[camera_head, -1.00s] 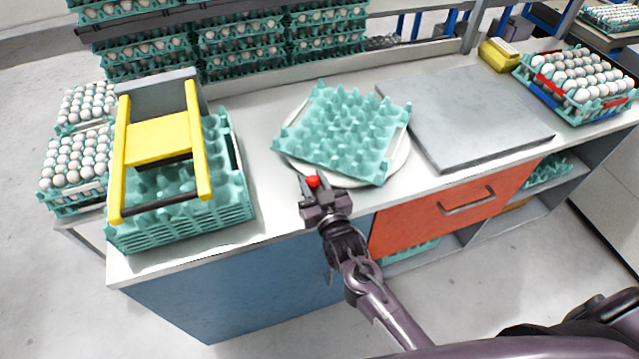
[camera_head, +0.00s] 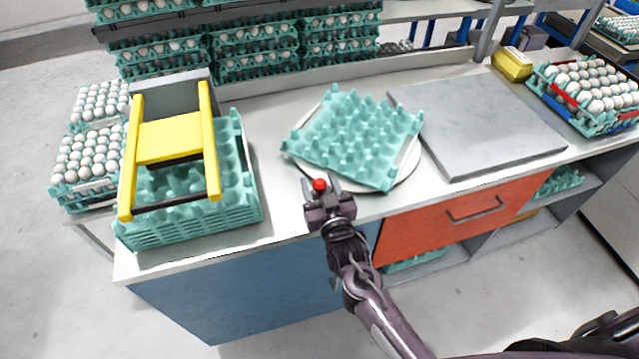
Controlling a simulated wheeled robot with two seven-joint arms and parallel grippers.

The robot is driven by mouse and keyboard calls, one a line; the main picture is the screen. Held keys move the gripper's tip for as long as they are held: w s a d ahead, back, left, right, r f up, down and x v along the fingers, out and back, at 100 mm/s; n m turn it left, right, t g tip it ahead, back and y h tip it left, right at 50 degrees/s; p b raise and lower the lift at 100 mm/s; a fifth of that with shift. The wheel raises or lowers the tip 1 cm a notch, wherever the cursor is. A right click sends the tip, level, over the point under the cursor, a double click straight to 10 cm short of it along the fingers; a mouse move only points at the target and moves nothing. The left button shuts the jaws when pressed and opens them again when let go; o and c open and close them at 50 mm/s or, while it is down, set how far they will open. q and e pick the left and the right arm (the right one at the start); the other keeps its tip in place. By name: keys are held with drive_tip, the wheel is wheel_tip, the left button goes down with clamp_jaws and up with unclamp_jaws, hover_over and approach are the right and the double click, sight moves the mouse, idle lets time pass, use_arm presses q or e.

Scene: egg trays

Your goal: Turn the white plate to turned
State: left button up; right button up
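The round white plate (camera_head: 408,166) lies on the bench top, mostly covered by a teal egg tray (camera_head: 357,138) that sits askew on it. Its rim shows mainly at the right and the near left. A small red ball (camera_head: 319,184) shows at the plate's near-left edge. My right gripper (camera_head: 320,187) is at this edge, with its fingers apart on either side of the red ball. I cannot tell whether they touch it or the plate. The tray on the plate looks empty. My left gripper is not in view.
A stack of teal trays (camera_head: 188,225) with a yellow frame (camera_head: 168,141) stands left of the plate. A grey metal slab (camera_head: 478,124) lies to the right. A filled egg tray (camera_head: 588,92) is at far right. Stacked egg trays (camera_head: 240,38) stand behind. An orange drawer (camera_head: 455,218) is below.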

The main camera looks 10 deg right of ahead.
drive_tip(key=s, duration=0.2)
drive_tip(key=s+b, duration=0.1)
drive_tip(key=s, duration=0.3)
drive_tip(key=shift+s+d+f, duration=0.1)
drive_tip(key=shift+s+d, duration=0.25)
drive_tip(key=shift+s, duration=0.55)
